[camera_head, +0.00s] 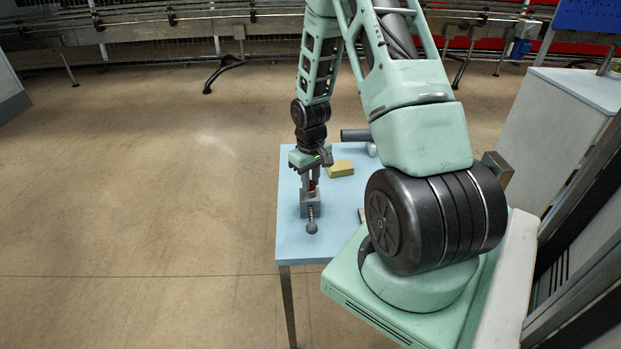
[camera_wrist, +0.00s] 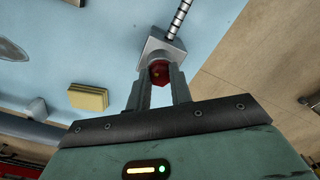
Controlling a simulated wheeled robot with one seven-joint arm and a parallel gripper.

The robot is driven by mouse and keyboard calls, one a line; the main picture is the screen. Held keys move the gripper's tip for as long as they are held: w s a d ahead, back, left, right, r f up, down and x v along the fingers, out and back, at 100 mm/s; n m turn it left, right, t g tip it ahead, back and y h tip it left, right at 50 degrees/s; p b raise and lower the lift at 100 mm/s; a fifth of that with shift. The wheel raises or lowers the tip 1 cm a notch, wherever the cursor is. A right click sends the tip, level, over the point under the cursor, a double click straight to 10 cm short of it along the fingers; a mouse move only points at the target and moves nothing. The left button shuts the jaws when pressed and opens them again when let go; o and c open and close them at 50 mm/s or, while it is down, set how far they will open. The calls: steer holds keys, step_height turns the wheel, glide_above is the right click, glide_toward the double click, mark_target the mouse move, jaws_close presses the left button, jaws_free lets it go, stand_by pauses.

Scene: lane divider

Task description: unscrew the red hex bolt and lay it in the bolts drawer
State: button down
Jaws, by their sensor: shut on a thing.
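The red hex bolt (camera_wrist: 159,72) shows in the wrist view between my fingertips, at the top of a grey metal block (camera_wrist: 157,45). My gripper (camera_wrist: 159,84) is shut on the bolt's head. In the head view my gripper (camera_head: 313,183) points down over the block (camera_head: 310,204), and only a bit of red shows between the fingers. How far the bolt sits in the block is hidden. I cannot make out a bolts drawer in either view.
The block stands on a light blue table (camera_head: 294,246), with a ball-ended threaded rod (camera_head: 311,222) on its near side. A yellow block (camera_head: 341,168) and a dark cylinder (camera_head: 355,135) lie farther back. The table's left edge is close to the block.

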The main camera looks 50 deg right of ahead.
steer(key=shift+s, duration=0.1)
steer(key=shift+n+p, duration=0.95)
steer(key=shift+n, duration=0.55)
steer(key=shift+f, duration=0.1)
steer(key=shift+n+p, duration=0.5)
steer(key=shift+n, duration=0.5)
steer(key=shift+d, duration=0.1)
steer(key=c, duration=1.5)
jaws_free()
steer(key=shift+m, duration=2.5)
